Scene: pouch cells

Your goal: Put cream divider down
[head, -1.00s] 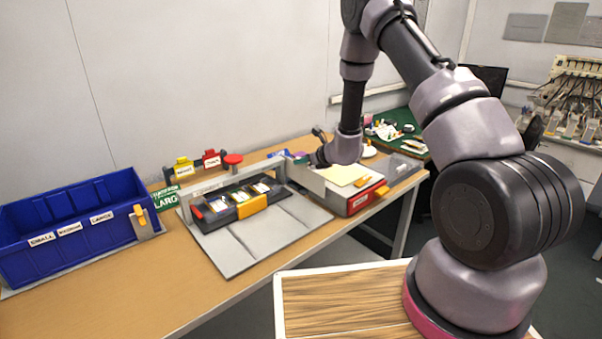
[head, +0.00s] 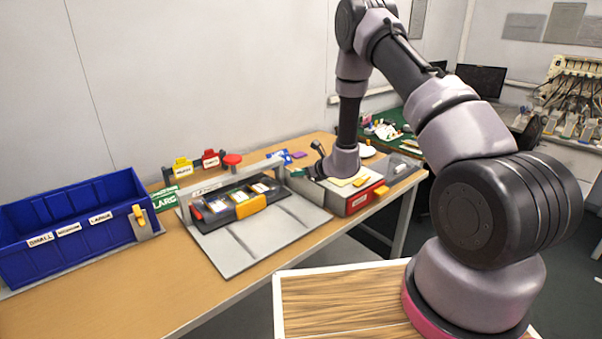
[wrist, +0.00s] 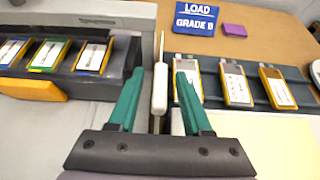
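The cream divider (head: 350,182) is a flat pale sheet lying on the red-fronted box (head: 358,202). My arm partly covers it in the head view. In the wrist view the cream divider (wrist: 270,145) lies flat at the lower right, to the right of my gripper (wrist: 159,72). The two teal fingers are apart, with gaps beside a thin whitish upright piece (wrist: 160,88) seen between them. I cannot tell what that piece belongs to. In the head view my gripper (head: 300,173) is low at the left side of the box, its tips hard to make out.
A grey fixture (head: 262,240) with an arch and a dark tray of several cells stands to the left. Several more cells (wrist: 235,85) lie beyond the divider. A blue card (wrist: 196,18) and a purple block (wrist: 234,30) lie behind. A blue bin (head: 75,215) stands far left.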

